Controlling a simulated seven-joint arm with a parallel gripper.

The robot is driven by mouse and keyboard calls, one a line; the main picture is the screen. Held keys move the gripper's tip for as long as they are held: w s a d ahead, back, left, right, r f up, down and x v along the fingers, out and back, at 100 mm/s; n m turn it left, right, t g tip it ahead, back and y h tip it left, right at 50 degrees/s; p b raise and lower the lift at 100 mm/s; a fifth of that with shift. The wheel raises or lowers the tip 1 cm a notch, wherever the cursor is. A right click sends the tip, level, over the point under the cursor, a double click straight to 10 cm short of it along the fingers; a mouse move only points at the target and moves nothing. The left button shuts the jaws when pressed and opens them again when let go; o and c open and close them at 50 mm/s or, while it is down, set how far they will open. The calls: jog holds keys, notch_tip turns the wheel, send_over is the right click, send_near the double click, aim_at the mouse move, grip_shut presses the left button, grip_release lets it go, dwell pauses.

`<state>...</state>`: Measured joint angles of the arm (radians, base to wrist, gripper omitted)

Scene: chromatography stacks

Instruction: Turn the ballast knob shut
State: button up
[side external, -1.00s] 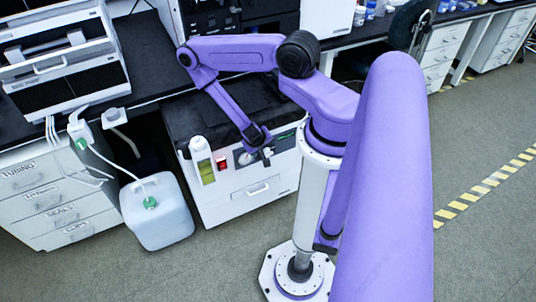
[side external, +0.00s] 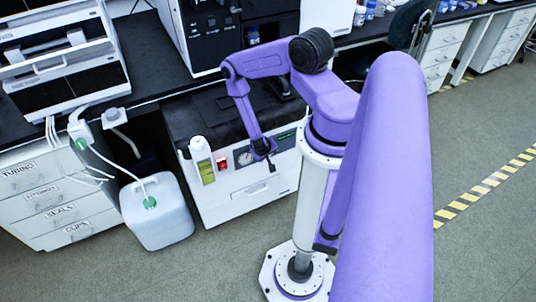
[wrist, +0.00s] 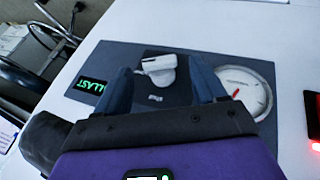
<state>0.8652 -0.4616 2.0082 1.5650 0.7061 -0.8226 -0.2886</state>
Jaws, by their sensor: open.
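The ballast knob (wrist: 160,68) is a small white knob with a lever-like end, on a dark grey panel (wrist: 205,55) in the wrist view. A green-lit label reading "LLAST" (wrist: 90,86) is beside it. My gripper (wrist: 163,80) is open, with one finger on each side of the knob. I cannot tell whether either finger touches it. In the side external view my gripper (side external: 270,161) is at the front face of the white pump cabinet (side external: 250,200), and it hides the knob there.
A round gauge (wrist: 245,92) is right of the knob, and a red-lit switch (side external: 222,164) is further along. A white jug (side external: 157,212) with tubing is on the floor. The floor before the cabinet is clear.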

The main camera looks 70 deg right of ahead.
jog(key=shift+x, duration=0.9)
jog(key=c, duration=1.1)
jog(key=shift+o, duration=0.2)
jog(key=shift+w+d+r+g+h, duration=0.1)
jog(key=shift+d+g+h, duration=0.1)
jog(key=shift+g+h, duration=0.15)
jog(key=shift+a, duration=0.25)
jog(key=o, duration=1.1)
jog(key=shift+c, duration=0.2)
jog(key=shift+a, duration=0.15)
jog(key=v, duration=1.7)
